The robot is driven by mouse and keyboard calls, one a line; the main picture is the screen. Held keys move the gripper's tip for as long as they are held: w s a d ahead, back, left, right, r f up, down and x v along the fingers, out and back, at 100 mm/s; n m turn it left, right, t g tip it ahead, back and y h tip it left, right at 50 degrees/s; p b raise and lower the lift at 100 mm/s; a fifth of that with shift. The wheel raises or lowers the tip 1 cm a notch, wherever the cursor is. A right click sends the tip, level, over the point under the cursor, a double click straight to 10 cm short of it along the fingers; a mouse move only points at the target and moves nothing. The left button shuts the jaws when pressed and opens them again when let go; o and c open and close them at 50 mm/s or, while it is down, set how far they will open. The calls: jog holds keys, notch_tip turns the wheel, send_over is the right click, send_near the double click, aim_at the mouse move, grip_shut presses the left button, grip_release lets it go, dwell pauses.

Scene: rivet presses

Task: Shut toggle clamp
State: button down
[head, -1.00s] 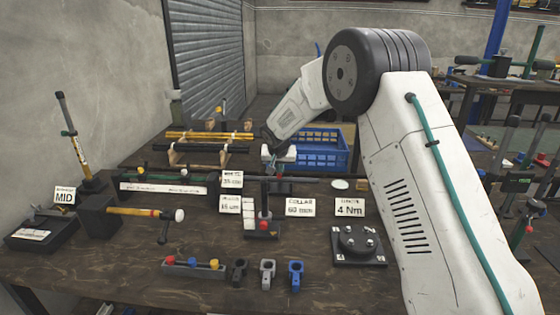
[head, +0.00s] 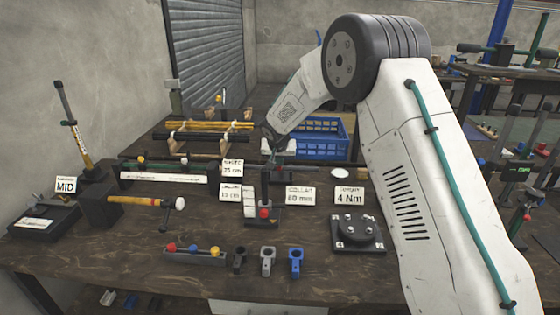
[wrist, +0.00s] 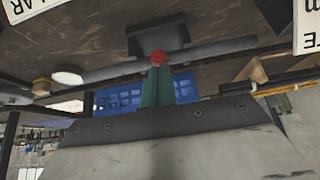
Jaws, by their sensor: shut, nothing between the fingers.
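What looks like the toggle clamp is a small dark fixture (head: 262,222) with a red knob in the middle of the bench. A dark upright piece stands over it in the head view; I cannot tell whether it is the clamp's lever. In the wrist view, which is upside down, a red ball (wrist: 157,58) shows against the dark clamp body (wrist: 158,34). My gripper (wrist: 157,72) has its green fingers together, with the tips at the red ball. Whether they touch it is unclear. In the head view, my arm largely hides the gripper.
Cards stand around the fixture, including a 4 Nm card (head: 350,195) behind a round black fixture (head: 358,233). A blue crate (head: 325,140) and long rods lie behind. Small coloured parts (head: 295,262) stand in front.

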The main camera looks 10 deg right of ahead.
jog(key=shift+s+a+f, duration=0.15)
jog(key=shift+s+f, duration=0.3)
jog(key=shift+f, duration=0.3)
notch_tip(320, 180, up, 6)
jog(key=s+a+r, duration=0.2)
jog(key=s+a, duration=0.1)
jog(key=s, duration=0.5)
jog(key=s+d+r+g, duration=0.1)
jog(key=s+d+r, duration=0.25)
jog(key=s, duration=0.35)
jog(key=s+d+r, duration=0.2)
jog(key=s+r, duration=0.2)
jog(key=s, duration=0.3)
jog(key=s+d+r+g, duration=0.1)
jog(key=s+d+r, duration=0.25)
jog(key=s, duration=0.35)
jog(key=s+n+g+y, duration=0.1)
jog(key=s+n+g, duration=0.1)
jog(key=s, duration=2.5)
jog(key=shift+s+a+n+g+y, duration=0.15)
jog(key=shift+s+n+g+y, duration=0.2)
jog(key=shift+n, duration=0.45)
jog(key=shift+w, duration=0.15)
